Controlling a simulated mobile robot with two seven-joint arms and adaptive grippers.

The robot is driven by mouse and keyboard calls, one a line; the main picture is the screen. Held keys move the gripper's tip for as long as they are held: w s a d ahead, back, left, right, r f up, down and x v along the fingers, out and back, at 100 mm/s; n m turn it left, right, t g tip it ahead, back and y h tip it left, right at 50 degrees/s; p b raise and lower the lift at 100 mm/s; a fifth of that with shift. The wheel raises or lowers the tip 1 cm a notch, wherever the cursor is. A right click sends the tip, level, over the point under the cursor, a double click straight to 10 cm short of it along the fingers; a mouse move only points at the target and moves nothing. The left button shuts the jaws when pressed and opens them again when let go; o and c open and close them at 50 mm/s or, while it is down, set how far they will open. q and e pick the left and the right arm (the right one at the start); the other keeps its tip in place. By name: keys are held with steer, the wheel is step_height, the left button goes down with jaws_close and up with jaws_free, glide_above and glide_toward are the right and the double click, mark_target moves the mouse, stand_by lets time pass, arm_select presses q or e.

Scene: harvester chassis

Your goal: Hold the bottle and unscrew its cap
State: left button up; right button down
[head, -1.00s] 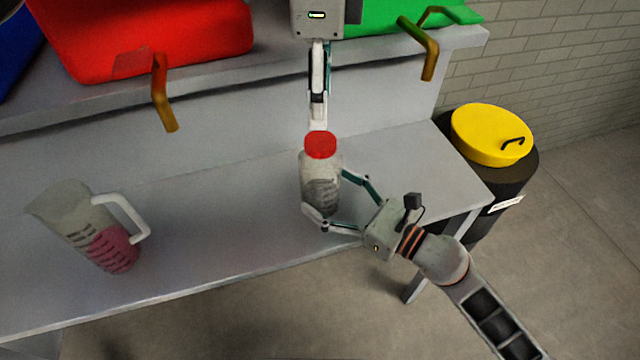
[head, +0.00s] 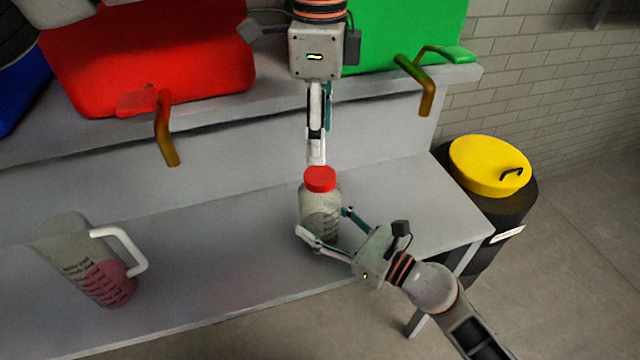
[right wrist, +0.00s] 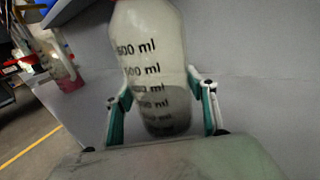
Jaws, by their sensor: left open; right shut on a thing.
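The bottle (head: 320,215) is clear with grey contents and stands upright at the workbench. Its red cap (head: 320,180) is on its neck. My right gripper (head: 324,226) is shut around the bottle's body from the right. The right wrist view shows its two fingers on either side of the bottle (right wrist: 152,50), which has black millilitre marks; the cap is out of that view. My left gripper (head: 316,160) points down from above, open and empty, with its fingertips right at the top of the cap. Its fingers appear edge-on, and I cannot tell whether they touch the cap.
A measuring jug (head: 72,245) with pink liquid stands left on the workbench (head: 220,240). Red (head: 150,55) and green (head: 400,30) containers with brass taps (head: 166,130) sit on the shelf above. A black bin with a yellow lid (head: 490,166) stands right. The bench between jug and bottle is clear.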

mark_target(320, 174)
arm_select(q)
steer(key=m, duration=4.2)
steer(key=shift+m, duration=0.3)
steer(key=m, duration=0.6)
steer(key=shift+f, duration=4.05)
